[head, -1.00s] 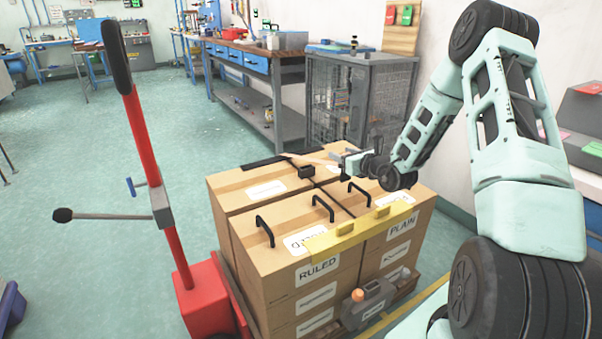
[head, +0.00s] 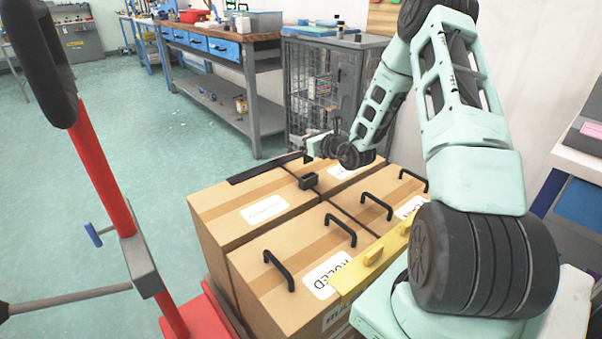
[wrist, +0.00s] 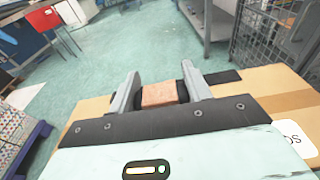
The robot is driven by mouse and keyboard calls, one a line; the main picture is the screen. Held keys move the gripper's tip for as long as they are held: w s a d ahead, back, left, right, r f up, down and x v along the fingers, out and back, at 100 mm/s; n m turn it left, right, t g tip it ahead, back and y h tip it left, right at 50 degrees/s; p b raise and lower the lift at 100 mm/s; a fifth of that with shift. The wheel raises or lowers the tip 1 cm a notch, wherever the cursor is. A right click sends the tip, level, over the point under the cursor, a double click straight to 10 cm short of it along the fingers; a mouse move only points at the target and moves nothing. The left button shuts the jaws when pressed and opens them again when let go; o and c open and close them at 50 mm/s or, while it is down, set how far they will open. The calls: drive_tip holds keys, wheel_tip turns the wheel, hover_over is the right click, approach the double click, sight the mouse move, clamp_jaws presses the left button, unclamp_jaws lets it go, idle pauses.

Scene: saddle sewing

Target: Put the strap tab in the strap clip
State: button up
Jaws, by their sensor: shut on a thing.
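The black strap clip (head: 309,180) sits on top of the cartons near where their seams meet. A flat black strap (head: 262,168) lies along the far edge of the carton tops; a piece of it also shows in the wrist view (wrist: 223,77). My gripper (head: 316,146) is beyond the clip, over the far edge of the cartons. In the wrist view my gripper (wrist: 160,92) is shut on a small reddish-brown block, which appears to be the strap tab (wrist: 158,94), with dark sides between the fingers. The clip is not seen in the wrist view.
Black handles (head: 341,228) stand up from the near cartons (head: 255,265). A yellow edge piece (head: 372,262) lies on their right edge. A red post (head: 103,165) stands left. A wire cage cabinet (head: 310,95) and workbench (head: 240,85) stand behind; floor between is clear.

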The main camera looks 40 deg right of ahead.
sight(309, 162)
wheel_tip(309, 162, down, 8)
drive_tip(key=shift+f+b, duration=0.25)
drive_tip(key=shift+b, duration=0.65)
drive_tip(key=shift+f, duration=0.2)
drive_tip(key=o, duration=1)
drive_tip(key=shift+s, duration=0.1)
drive_tip(key=shift+r, duration=0.1)
